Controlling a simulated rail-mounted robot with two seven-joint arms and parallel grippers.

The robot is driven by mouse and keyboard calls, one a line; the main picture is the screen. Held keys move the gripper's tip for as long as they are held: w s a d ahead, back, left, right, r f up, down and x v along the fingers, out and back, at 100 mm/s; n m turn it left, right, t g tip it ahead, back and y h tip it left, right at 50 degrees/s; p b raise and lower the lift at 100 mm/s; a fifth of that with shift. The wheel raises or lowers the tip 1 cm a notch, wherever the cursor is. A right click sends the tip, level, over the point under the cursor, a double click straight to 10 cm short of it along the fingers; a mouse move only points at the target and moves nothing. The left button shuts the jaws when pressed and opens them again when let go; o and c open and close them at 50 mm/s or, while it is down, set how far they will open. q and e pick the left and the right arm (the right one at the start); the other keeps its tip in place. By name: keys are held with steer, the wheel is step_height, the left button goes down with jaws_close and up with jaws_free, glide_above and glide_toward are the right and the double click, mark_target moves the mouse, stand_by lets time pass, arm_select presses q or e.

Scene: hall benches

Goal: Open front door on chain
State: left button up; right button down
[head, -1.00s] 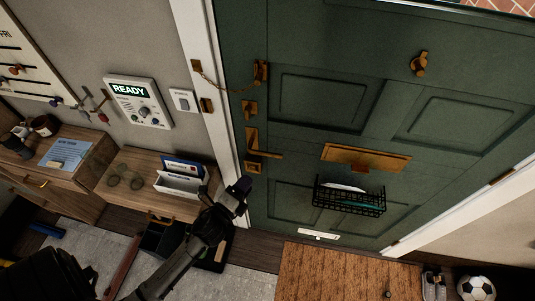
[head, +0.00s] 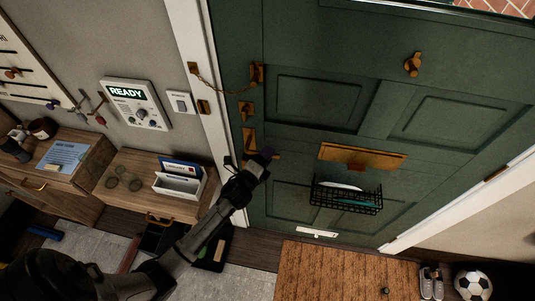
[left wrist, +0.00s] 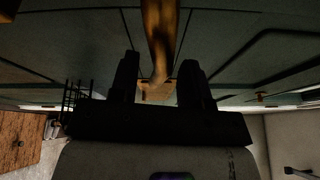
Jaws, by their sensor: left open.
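The green front door (head: 320,100) stands shut in its white frame. A brass chain (head: 222,90) hangs from a frame plate to a brass fitting (head: 256,74) on the door. The brass lever handle (head: 248,138) sits lower on the door's left side; its outer end is partly hidden by my gripper. My left gripper (head: 262,158) is open at the lever's height. In the left wrist view, a brass bar (left wrist: 160,35), seemingly the lever, reaches down between the two fingers (left wrist: 160,80); contact cannot be told. My right gripper is not in view.
A wire basket (head: 346,197) hangs under the brass letter plate (head: 360,157). A wooden cabinet (head: 150,200) with a letter holder (head: 180,184) stands left of the door. A doormat (head: 330,272), shoes (head: 431,283) and a football (head: 473,285) lie on the floor.

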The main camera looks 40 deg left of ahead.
arm_select(q)
steer(key=shift+w, duration=0.4)
steer(key=shift+c, duration=0.4)
jaws_close()
